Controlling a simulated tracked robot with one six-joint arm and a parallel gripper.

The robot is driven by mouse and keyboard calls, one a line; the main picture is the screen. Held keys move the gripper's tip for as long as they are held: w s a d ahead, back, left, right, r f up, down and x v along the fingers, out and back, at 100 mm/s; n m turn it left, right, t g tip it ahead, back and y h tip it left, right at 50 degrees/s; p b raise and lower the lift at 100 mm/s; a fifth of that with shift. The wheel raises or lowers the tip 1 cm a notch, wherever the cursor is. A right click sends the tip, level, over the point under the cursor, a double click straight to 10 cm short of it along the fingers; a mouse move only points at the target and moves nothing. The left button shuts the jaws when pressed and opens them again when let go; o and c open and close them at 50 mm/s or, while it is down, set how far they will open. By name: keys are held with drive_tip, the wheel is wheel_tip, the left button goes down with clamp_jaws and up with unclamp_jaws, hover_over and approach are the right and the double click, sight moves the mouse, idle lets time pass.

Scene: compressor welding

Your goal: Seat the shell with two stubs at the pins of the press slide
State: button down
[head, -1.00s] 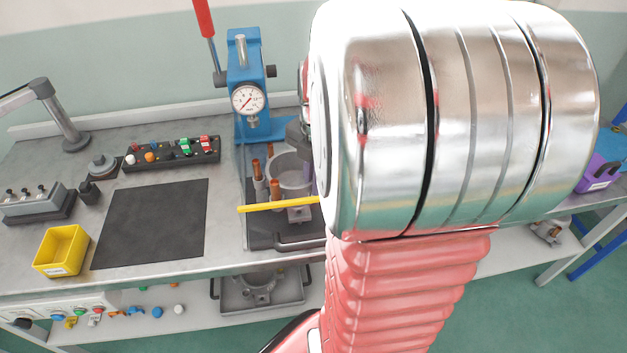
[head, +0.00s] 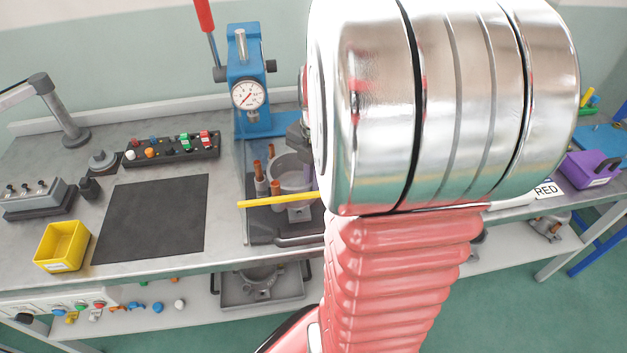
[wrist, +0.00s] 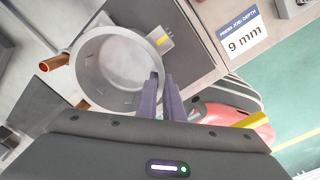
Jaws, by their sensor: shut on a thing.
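The shell (head: 285,170) is a grey open cylinder at the blue press, with copper stubs beside it. In the wrist view the shell (wrist: 85,75) shows its open top, with a copper stub (wrist: 55,62) at its left and another at its lower left. My gripper (wrist: 162,85) is shut on the shell's near wall, with its purple-grey fingers at the rim. In the head view my arm hides most of the gripper. The press slide (head: 258,228) lies under the shell. The pins are hidden, and I cannot tell whether the shell touches the slide.
The blue press (head: 247,80) with a gauge stands behind. A yellow bar (head: 275,200) crosses in front of the shell. A dark mat (head: 150,218), a yellow bin (head: 62,247) and a button box (head: 170,147) lie left. A purple bin (head: 588,168) stands right.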

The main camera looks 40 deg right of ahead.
drive_tip(key=shift+f, duration=0.5)
drive_tip(key=c, duration=1.8)
unclamp_jaws()
drive_tip(key=r, duration=1.3)
drive_tip(key=shift+s+d+r, duration=0.25)
drive_tip(key=shift+r, duration=0.05)
drive_tip(key=shift+a, duration=0.1)
